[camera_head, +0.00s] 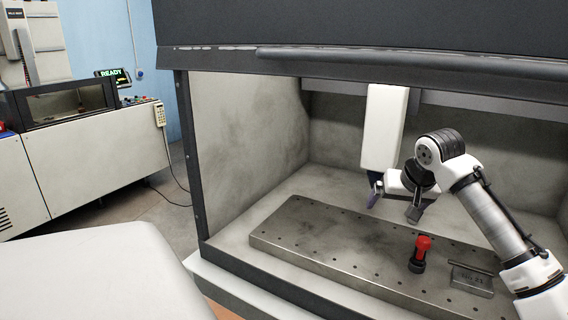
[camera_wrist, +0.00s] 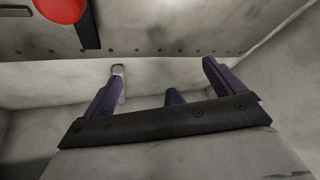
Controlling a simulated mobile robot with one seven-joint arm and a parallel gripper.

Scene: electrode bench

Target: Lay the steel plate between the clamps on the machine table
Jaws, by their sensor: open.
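The machine table (camera_head: 330,240) is a grey metal slab with rows of holes, inside the open enclosure. A red-topped clamp (camera_head: 421,252) stands on its right part; its red top (camera_wrist: 62,6) shows at the upper left of the wrist view, beside a black bar. A small grey metal block (camera_head: 471,281) with dark markings sits right of the clamp; I cannot tell whether it is the steel plate. My gripper (camera_head: 375,196) is above the table, left of the clamp. In the wrist view its purple fingers (camera_wrist: 163,85) are apart, with nothing held between them.
A white vertical machine head (camera_head: 384,125) hangs close behind my gripper. The enclosure's side wall (camera_head: 245,130) and dark upper frame (camera_head: 360,58) bound the space. The left part of the table is bare. A white surface (camera_head: 100,275) lies at the front left, outside the enclosure.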

